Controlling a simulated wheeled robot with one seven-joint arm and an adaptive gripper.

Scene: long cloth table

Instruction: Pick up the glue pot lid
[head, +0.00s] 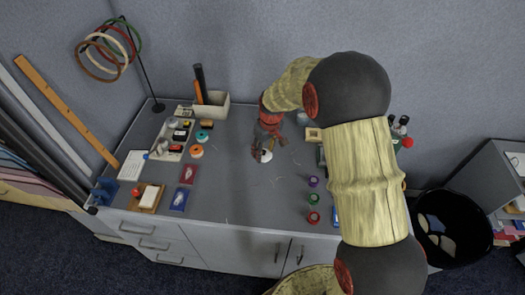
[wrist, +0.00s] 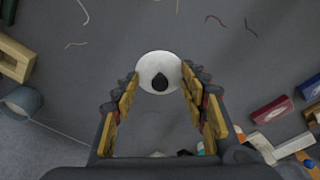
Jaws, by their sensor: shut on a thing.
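The glue pot lid (wrist: 150,62) is a round white disc with a black knob in its middle. In the head view the white lid (head: 266,157) shows small near the middle of the grey table, just under my fingers. My gripper (wrist: 161,82) is shut on the lid, with one finger at its left and one at its right. In the head view my gripper (head: 263,149) points down at the table. I cannot tell whether the lid touches the table or is slightly above it.
A tray (head: 170,152) with several small items stands left of my gripper. Two tape rolls (head: 197,151) lie beside it. Several coloured small pots (head: 313,199) stand in a row at the right. A holder box (head: 211,106) stands at the back. The table's front middle is mostly clear.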

